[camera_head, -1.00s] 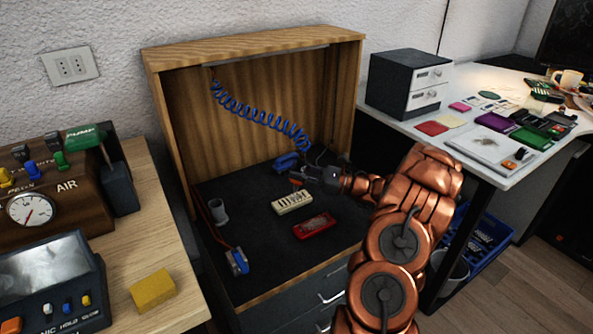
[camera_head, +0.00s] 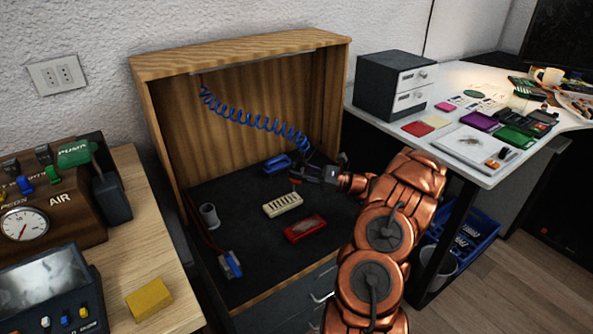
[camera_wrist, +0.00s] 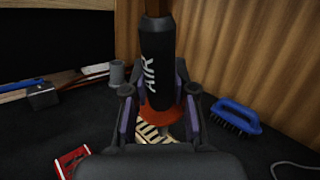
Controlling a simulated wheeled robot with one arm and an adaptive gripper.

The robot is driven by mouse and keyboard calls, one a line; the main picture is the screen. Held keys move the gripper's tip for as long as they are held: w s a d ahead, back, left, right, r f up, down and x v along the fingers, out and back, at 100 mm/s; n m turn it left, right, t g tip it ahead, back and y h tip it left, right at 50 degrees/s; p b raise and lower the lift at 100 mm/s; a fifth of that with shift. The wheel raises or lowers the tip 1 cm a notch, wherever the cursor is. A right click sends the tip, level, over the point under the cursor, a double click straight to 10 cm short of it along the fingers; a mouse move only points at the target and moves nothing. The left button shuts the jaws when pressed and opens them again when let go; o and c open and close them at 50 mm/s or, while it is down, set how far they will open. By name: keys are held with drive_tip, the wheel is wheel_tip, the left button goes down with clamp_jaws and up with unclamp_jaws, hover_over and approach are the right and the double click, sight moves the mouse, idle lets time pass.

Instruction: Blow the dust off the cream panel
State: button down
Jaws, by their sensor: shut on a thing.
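The cream panel (camera_head: 283,205) is a small slotted block lying on the dark floor of the wooden booth. In the wrist view its slotted part (camera_wrist: 150,132) shows below the tool, partly hidden by the tool and my gripper. My gripper (camera_head: 308,172) is shut on a black air nozzle (camera_wrist: 157,70) marked AIR with an orange-red end. It holds the nozzle above and slightly right of the panel in the head view. A blue coiled hose (camera_head: 255,120) runs from the booth's back wall to the nozzle. Dust on the panel is too small to tell.
A red block (camera_head: 305,229) lies in front of the panel, and a blue brush (camera_head: 277,164) behind it. A grey cup (camera_head: 209,216) and a blue-and-white tool (camera_head: 230,264) are at the left. The booth's wooden walls (camera_head: 165,150) enclose the back and sides.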

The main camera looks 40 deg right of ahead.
drive_tip(key=shift+s+d+p, duration=0.1)
drive_tip(key=shift+d+p, duration=0.45)
drive_tip(key=shift+d, duration=0.45)
drive_tip(key=shift+w+p, duration=0.35)
drive_tip(key=shift+w, duration=0.85)
drive_tip(key=a+b, duration=0.1)
drive_tip(key=a, duration=0.9)
drive_tip(key=shift+w+b, duration=0.3)
drive_tip(key=shift+w, duration=0.15)
idle(0.8)
drive_tip(key=shift+r, duration=0.15)
idle(0.5)
drive_tip(key=shift+r+p, duration=1.95)
drive_tip(key=shift+r, duration=0.95)
